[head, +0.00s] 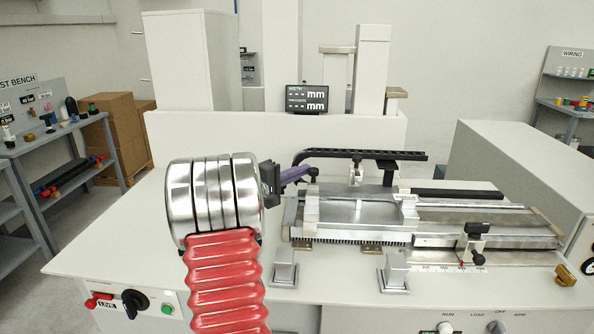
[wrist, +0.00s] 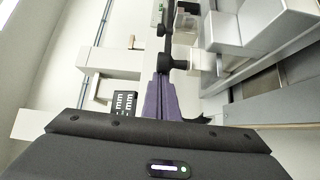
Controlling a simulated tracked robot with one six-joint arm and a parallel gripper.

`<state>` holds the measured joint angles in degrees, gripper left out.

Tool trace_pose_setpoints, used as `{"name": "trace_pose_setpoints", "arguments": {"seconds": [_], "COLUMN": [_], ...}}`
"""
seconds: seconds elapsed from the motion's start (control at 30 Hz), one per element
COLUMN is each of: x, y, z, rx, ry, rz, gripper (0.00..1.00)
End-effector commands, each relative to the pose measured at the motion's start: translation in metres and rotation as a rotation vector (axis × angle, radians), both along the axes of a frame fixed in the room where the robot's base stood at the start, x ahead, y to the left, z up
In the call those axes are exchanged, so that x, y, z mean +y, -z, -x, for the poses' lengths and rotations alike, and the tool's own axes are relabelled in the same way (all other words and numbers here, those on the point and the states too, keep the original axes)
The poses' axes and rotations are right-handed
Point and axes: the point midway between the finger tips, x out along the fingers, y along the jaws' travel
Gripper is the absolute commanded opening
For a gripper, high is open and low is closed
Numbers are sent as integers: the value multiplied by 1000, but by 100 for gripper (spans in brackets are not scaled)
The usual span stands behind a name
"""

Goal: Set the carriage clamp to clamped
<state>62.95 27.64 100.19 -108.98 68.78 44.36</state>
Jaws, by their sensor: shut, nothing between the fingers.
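My gripper (head: 304,171) is at the left end of the test rig, with its purple fingers pointing right. In the wrist view the fingers (wrist: 162,80) are together with nothing between them. A small black knob (head: 313,173) is right at the fingertips; it also shows in the wrist view (wrist: 166,62), and I cannot tell whether they touch. The metal carriage (head: 360,213) sits on the rig's rails. A black clamp-like piece with a knob (head: 478,229) is at the front rail on the right. I cannot tell which part is the carriage clamp, nor its setting.
A black slotted bar (head: 362,154) runs above the carriage. A display (head: 307,99) is behind. Switches (head: 133,303) line the front left. The bench top left of my arm is clear.

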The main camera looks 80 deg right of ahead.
Motion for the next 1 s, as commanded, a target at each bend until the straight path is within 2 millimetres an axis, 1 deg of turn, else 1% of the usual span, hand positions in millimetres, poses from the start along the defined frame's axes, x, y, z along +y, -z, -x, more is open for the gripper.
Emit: {"name": "trace_pose_setpoints", "arguments": {"seconds": [0.03, 0.2, 0.47, 0.9, 0.93, 1.0], "x": [2, 3, -1, -33, -33, -25], "y": [1, 2, 2, 1, 1, 0], "z": [6, 9, 11, -13, -15, -21], "rx": [0, -1, -1, 1, 1, 1], "ry": [15, 22, 27, 5, 4, 1], "rz": [-2, -2, -2, -1, -1, -2], "gripper": [0, 0, 0, 0, 0, 0]}}
